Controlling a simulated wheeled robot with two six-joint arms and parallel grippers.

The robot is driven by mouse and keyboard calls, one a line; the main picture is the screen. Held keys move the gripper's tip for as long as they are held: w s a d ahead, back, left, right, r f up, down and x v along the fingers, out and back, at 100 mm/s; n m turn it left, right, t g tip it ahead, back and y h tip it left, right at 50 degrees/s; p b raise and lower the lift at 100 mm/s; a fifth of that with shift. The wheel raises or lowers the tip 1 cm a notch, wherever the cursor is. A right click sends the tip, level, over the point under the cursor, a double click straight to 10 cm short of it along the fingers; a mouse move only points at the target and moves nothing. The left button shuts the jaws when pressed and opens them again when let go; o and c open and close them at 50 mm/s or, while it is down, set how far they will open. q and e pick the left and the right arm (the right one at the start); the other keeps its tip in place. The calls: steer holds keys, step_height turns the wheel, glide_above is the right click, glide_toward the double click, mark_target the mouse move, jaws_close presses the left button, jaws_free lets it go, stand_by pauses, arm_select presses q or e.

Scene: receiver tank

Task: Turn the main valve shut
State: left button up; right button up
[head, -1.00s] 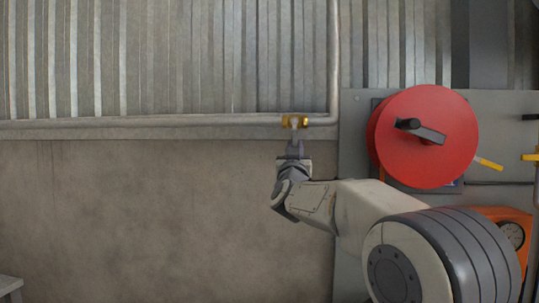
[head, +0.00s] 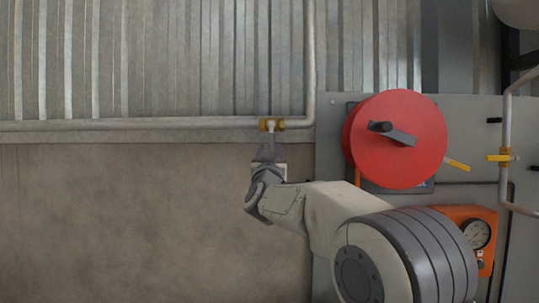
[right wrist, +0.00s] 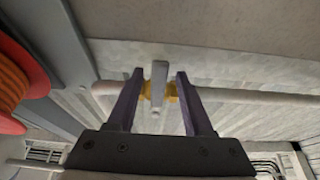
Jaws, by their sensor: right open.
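A brass-yellow valve (head: 264,125) sits on the long grey pipe at the wall, left of the red reel. Its pale lever (head: 271,127) points down towards my right gripper (head: 270,146). The gripper is open just below the valve. In the right wrist view the lever (right wrist: 158,88) stands between the two spread dark fingers of the gripper (right wrist: 157,82), with a gap on each side. The yellow valve body (right wrist: 172,92) shows behind it, partly covered by the lever and the fingers. My left gripper is not in view.
A red reel (head: 420,125) with a black crank is on the grey panel (head: 465,120) right of my arm. Another yellow-handled valve (head: 499,158) is on a pipe at the far right. An orange box with a gauge (head: 477,234) is below. The lower left wall is bare.

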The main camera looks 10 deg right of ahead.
steer(key=b+v, duration=0.2)
steer(key=v, duration=0.8)
steer(key=shift+s+b, duration=0.2)
steer(key=shift+b, duration=0.15)
steer(key=shift+f, duration=0.1)
